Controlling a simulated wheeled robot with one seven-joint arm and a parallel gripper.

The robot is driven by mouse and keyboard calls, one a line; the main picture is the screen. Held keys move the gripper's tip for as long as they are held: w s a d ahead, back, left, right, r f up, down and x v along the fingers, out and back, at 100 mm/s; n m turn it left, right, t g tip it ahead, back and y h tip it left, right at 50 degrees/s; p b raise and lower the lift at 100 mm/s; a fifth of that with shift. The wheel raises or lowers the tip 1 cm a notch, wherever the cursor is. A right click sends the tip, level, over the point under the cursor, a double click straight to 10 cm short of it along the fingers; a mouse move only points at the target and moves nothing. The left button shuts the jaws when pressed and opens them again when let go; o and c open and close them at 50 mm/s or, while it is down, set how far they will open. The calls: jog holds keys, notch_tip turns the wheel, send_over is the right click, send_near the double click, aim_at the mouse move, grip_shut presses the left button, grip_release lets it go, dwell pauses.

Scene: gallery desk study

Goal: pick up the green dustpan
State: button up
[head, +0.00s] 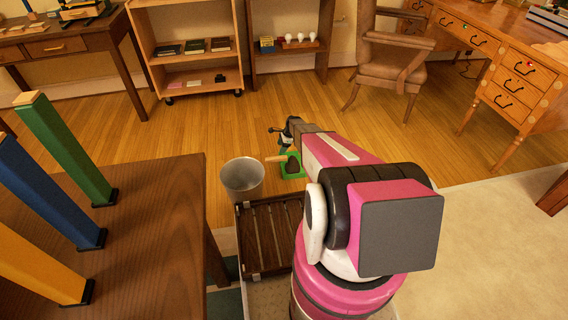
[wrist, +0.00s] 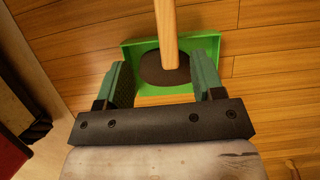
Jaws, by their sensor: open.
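The green dustpan (head: 284,172) lies on the wooden floor near the middle of the head view, partly hidden by my arm. The wrist view shows its green rim (wrist: 132,48), a dark oval in its pan, and a light wooden handle (wrist: 166,32) reaching to the top edge. My gripper (head: 283,132) is open and empty above the floor by the dustpan. In the wrist view its two green fingers (wrist: 163,62) stand apart, one on each side of the dark oval and the handle's end. I cannot tell the height between fingertips and dustpan.
A grey metal bucket (head: 242,182) stands just left of the dustpan. A dark slatted wooden piece (head: 262,254) lies in front of it. A brown table (head: 150,235) with coloured posts is at left. Shelves, a chair (head: 393,75) and a desk stand behind. Floor right of the dustpan is clear.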

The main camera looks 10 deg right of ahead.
aim_at(276, 157)
jog(key=shift+w+a+f+m, duration=0.1)
jog(key=shift+w+f+m, duration=0.2)
jog(key=shift+w+f, duration=0.35)
jog(key=x, duration=1)
jog(key=shift+s+f, duration=0.2)
jog(key=shift+f, duration=0.05)
grip_shut()
